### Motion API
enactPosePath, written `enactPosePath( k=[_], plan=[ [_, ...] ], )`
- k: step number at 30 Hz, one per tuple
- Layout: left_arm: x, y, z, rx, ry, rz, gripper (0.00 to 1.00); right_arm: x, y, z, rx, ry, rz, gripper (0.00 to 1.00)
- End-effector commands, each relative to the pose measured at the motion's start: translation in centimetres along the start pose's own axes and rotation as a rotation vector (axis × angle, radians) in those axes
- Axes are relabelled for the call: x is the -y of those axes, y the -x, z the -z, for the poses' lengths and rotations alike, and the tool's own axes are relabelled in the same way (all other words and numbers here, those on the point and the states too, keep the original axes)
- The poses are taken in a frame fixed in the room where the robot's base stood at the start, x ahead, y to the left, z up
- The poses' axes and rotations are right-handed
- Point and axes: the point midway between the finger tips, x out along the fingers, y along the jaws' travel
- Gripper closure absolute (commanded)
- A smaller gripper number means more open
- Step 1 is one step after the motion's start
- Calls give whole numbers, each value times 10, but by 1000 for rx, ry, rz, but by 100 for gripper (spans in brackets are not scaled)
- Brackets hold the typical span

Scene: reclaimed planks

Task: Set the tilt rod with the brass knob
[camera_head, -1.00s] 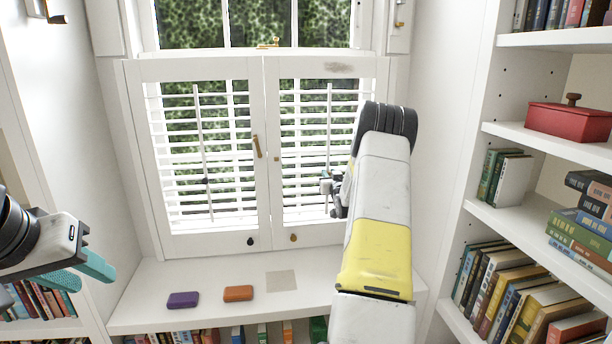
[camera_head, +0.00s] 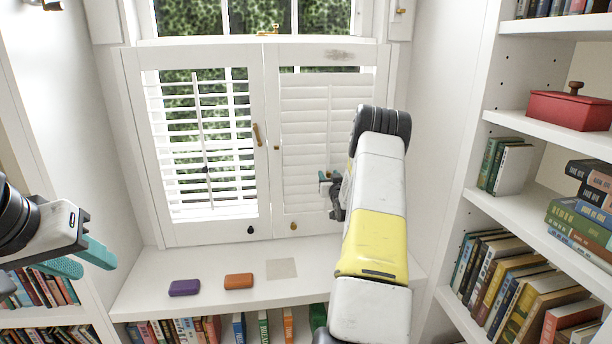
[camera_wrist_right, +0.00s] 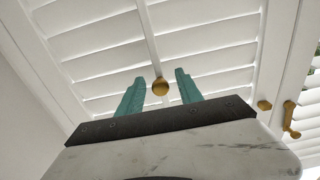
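The right shutter panel (camera_head: 300,95) has its slats tilted nearly flat, covering most of the view outside. In the right wrist view the brass knob (camera_wrist_right: 160,87) sits on the pale tilt rod (camera_wrist_right: 148,40), between the two teal fingertips of my right gripper (camera_wrist_right: 160,92). A gap shows on each side of the knob, so the gripper is open around it. In the head view my right gripper (camera_head: 328,183) is at this panel, and the knob is hidden. The left shutter's rod carries a dark knob (camera_head: 206,169). My left gripper (camera_head: 82,260) is open and empty at far left.
The left shutter (camera_head: 190,140) has open slats. Brass latches (camera_head: 257,134) sit by the centre stiles. On the sill (camera_head: 200,315) lie a purple block (camera_head: 184,288), an orange block (camera_head: 238,281) and a pale square (camera_head: 281,268). Bookshelves (camera_head: 540,140) stand close on the right.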

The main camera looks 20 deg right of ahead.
Motion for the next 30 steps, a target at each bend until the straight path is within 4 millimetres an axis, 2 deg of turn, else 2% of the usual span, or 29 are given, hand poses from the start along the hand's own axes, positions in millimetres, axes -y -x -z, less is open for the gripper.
enactPosePath(
  k=[8,21,25,30],
  plan=[
    [0,0,0,0,0,0,64,0,3,1,-1,0,0,57],
    [0,0,0,0,0,0,64,0,68,0,0,0,-1,57],
    [0,0,0,0,0,0,64,0,77,0,0,0,0,57],
    [0,0,0,0,0,0,64,0,78,0,0,0,0,57]
  ],
)
